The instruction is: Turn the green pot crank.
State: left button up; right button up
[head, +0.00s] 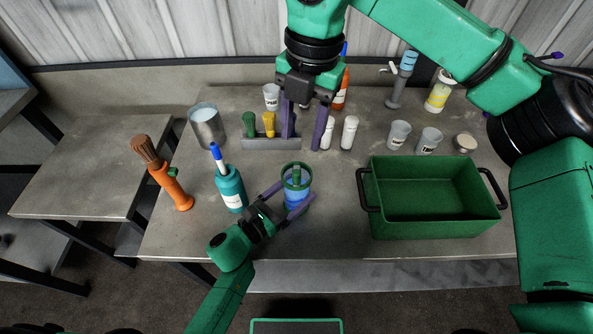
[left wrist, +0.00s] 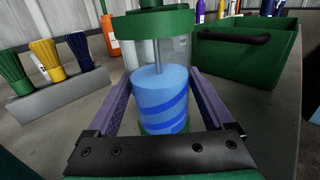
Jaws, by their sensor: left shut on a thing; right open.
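The green pot (head: 297,192) stands on the table, a clear vessel with a green rim and blue striped contents. Its green crank (head: 296,172) rises at the centre of the top in the head view. In the left wrist view the pot's clear wall and blue inside (left wrist: 160,95) show below the green lid (left wrist: 150,22); the crank's top is cut off. My left gripper (head: 290,198) is shut on the pot, one purple finger on each side. My right gripper (head: 303,132) is open and empty, pointing down behind the pot, near the brush rack.
A grey rack (head: 262,143) with coloured brushes stands behind the pot. A green crate (head: 434,222) stands right. Two white bottles (head: 349,132) and cups (head: 398,134) stand behind.

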aim_at(297, 171)
jog(key=f+m, duration=0.2)
jog(key=f, duration=0.2)
jog(key=f+m, duration=0.3)
jog(key=f+m+h, duration=0.1)
jog(key=f+m, duration=0.1)
jog(key=f, duration=0.2)
jog(key=shift+s+a+f, duration=0.1)
jog(key=shift+a+f, duration=0.2)
jog(key=shift+a, duration=0.1)
grip_shut()
